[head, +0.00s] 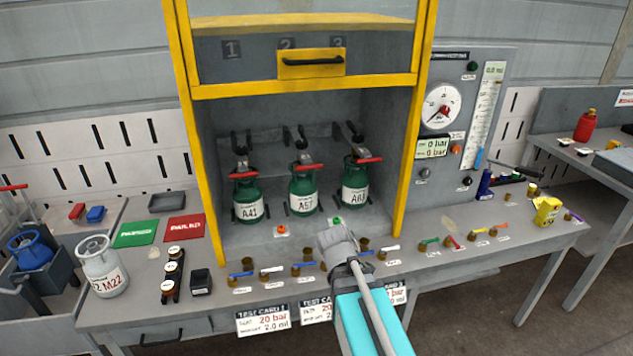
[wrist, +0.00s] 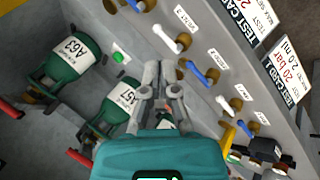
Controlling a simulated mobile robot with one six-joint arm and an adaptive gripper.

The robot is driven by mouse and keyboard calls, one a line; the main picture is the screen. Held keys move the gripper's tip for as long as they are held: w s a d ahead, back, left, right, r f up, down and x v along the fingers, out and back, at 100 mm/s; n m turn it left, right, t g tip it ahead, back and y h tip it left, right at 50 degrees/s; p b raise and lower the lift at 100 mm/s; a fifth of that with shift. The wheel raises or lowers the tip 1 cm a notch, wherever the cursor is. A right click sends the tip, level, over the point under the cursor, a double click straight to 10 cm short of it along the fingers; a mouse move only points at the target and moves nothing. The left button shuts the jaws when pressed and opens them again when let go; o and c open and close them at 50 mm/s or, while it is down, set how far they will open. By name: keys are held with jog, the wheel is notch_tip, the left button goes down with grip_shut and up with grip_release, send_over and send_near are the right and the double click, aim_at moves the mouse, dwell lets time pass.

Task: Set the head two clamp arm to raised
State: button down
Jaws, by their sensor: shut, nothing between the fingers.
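The head two clamp arm (head: 307,167) is in the middle of the open cabinet, below the number 2 plate. It has a black linkage and a red handle, and it lies low across the top of the green cylinder A57 (head: 303,197). Similar red-handled clamps sit over the left cylinder A41 (head: 248,200) and the right cylinder (head: 355,187). My gripper (head: 334,232) is shut and empty, in front of the cabinet and below A57. In the wrist view its closed fingers (wrist: 160,72) cover part of the A57 area, and red handles (wrist: 78,157) show at lower left.
A yellow-framed guard (head: 310,63) with a black handle is raised above the opening. Several coloured valve levers (head: 272,270) line the bench's front edge. A gauge panel (head: 440,105) stands at right. A white cylinder (head: 100,265) stands at left.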

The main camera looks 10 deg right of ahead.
jog(key=w+d+r+n+t+h+b, duration=0.1)
jog(key=w+d+r+n+t+b, duration=0.25)
jog(key=w+n+t, duration=0.4)
jog(key=w+a+r+n+t+y+b, duration=0.2)
jog(key=w+n, duration=0.1)
jog(key=n, duration=0.7)
jog(key=w+a+r+n+t+y+b, duration=0.1)
jog(key=w+a+r+n+t+y, duration=0.1)
jog(key=n, duration=0.8)
jog(key=shift+w+a+r+t+y+b, duration=0.4)
jog(key=shift+a+t, duration=0.05)
jog(key=shift+a, duration=0.4)
jog(key=w+r+p, duration=0.4)
jog(key=w, duration=0.6)
jog(key=shift+w+r, duration=0.2)
jog(key=shift+w, duration=0.15)
jog(key=shift+r+p, duration=0.2)
jog(key=shift+p, duration=0.2)
